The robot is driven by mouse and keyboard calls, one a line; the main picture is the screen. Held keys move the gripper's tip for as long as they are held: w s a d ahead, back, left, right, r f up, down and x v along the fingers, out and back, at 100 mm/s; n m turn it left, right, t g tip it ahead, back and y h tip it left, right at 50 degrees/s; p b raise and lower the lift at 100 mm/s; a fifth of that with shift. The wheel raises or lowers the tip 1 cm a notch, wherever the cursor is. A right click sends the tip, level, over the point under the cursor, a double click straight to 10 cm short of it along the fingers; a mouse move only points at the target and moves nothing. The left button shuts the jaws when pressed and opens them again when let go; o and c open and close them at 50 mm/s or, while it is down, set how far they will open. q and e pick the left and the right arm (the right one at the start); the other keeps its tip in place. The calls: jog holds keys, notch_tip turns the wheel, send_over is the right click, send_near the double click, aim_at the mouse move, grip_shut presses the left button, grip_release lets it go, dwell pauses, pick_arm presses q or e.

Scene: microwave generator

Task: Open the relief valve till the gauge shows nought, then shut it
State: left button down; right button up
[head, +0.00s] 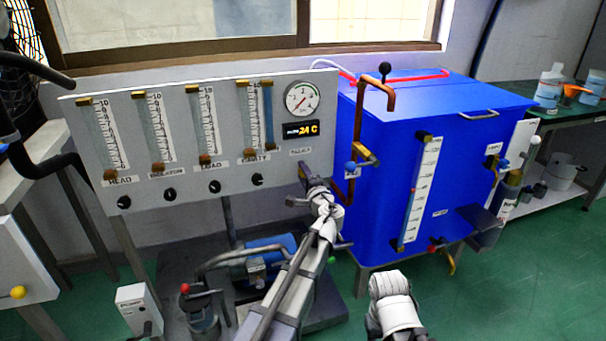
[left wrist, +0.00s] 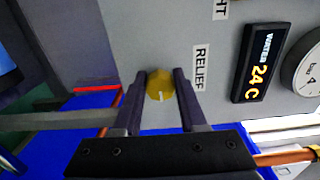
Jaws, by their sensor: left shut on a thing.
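The relief valve is a round yellow knob (left wrist: 160,85) with a pale mark on its face, beside the RELIEF label (left wrist: 200,68) in the left wrist view. My left gripper (left wrist: 160,76) has its two fingers on either side of the knob and is shut on it. In the head view my left gripper (head: 304,178) is at the lower right corner of the grey panel and hides most of the knob. The round white pressure gauge (head: 302,98) is above it; its needle is too small to read surely.
The grey panel (head: 235,190) carries several flow tubes and black knobs. A blue tank (head: 380,190) with a copper pipe (head: 358,125) stands close to the right of my left gripper. A pump (head: 265,250) sits below the panel. Green floor (head: 520,275) is clear at right.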

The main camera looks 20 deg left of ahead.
pick_arm(q)
jog(key=shift+c, duration=2.3)
grip_release()
jog(key=shift+s, duration=0.1)
jog(key=v, duration=0.7)
jog(key=shift+s+d, duration=0.25)
